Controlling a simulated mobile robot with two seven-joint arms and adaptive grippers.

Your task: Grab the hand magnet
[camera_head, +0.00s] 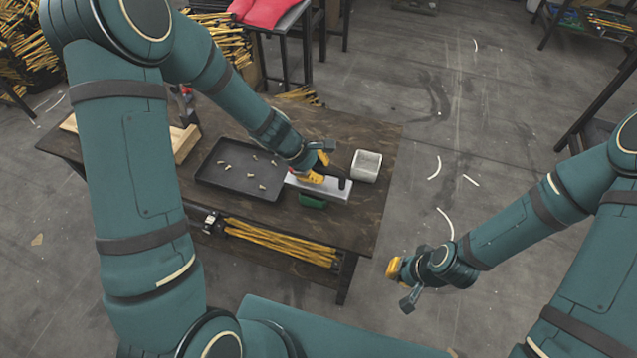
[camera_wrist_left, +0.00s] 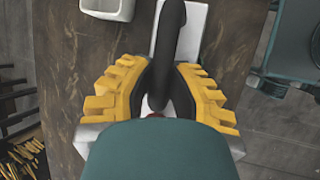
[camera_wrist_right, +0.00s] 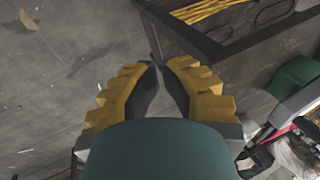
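The hand magnet is a black, rounded handle (camera_head: 333,179) beside a pale grey block (camera_head: 318,186) on the wooden table; I cannot tell how the two join. In the left wrist view the black handle (camera_wrist_left: 172,45) runs up between the fingers, over a pale plate. My left gripper (camera_head: 317,169) is around the handle. Its yellow fingers (camera_wrist_left: 162,75) appear to press on it from both sides. A small red spot shows at the handle's near end. My right gripper (camera_head: 391,268) hangs off the table's right side, empty, its fingertips (camera_wrist_right: 159,66) almost together.
A black tray (camera_head: 213,183) with several small pale pieces is left of the magnet. A white square container (camera_head: 366,166) is right of it. Yellow rods (camera_head: 280,243) lie under the tabletop.

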